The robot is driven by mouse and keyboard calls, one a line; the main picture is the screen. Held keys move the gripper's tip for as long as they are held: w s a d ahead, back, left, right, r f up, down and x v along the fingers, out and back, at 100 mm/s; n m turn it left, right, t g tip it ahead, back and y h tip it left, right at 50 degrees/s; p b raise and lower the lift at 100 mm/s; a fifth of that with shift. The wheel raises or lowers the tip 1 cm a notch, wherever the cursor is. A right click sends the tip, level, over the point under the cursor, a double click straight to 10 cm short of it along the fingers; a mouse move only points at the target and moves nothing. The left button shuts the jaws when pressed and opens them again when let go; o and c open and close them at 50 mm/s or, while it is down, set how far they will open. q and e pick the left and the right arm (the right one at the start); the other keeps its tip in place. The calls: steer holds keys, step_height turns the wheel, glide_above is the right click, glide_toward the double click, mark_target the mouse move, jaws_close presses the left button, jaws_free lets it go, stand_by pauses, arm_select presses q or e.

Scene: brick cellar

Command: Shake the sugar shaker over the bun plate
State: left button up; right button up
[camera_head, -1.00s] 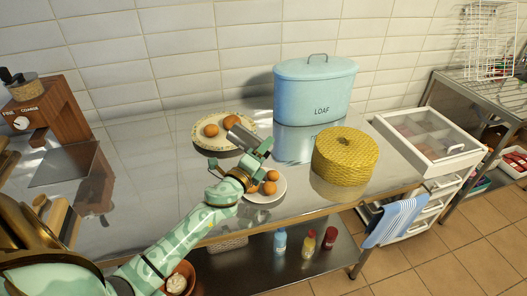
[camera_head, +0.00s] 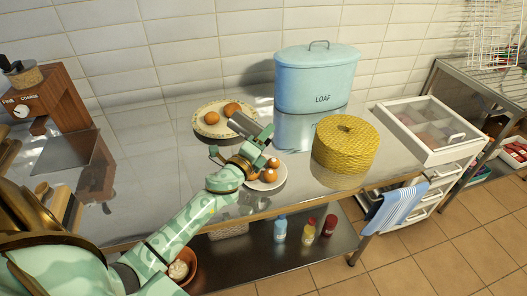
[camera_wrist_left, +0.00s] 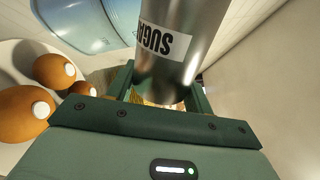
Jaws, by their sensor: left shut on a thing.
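My left gripper (camera_head: 257,147) is shut on the sugar shaker (camera_head: 242,124), a grey metal cylinder that lies tilted in the jaws above the worktop. In the left wrist view the shaker (camera_wrist_left: 182,45) shows a white label, its lettering upside down. Several brown buns (camera_head: 270,175) lie on the plate. In the left wrist view the buns (camera_wrist_left: 52,71) carry white spots on top. My right gripper is not in view.
A speckled plate (camera_head: 201,130) with two bigger buns stands behind. A blue LOAF bin (camera_head: 316,82) and a yellow woven box (camera_head: 345,148) stand to the right. A wooden grinder (camera_head: 52,97) is at the left. Bottles (camera_head: 280,230) stand on the lower shelf.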

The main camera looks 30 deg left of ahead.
arm_select(q)
step_height(320, 180, up, 4)
steer(key=p, duration=0.3)
steer(key=shift+f, duration=0.25)
step_height(320, 180, down, 4)
steer(key=b, duration=0.3)
steer(key=shift+w, duration=0.1)
steer(key=shift+r, duration=0.3)
step_height(320, 180, up, 3)
steer(key=p, duration=0.3)
steer(key=shift+r, duration=0.2)
step_height(320, 180, down, 4)
steer(key=b, duration=0.3)
steer(key=shift+r, duration=0.3)
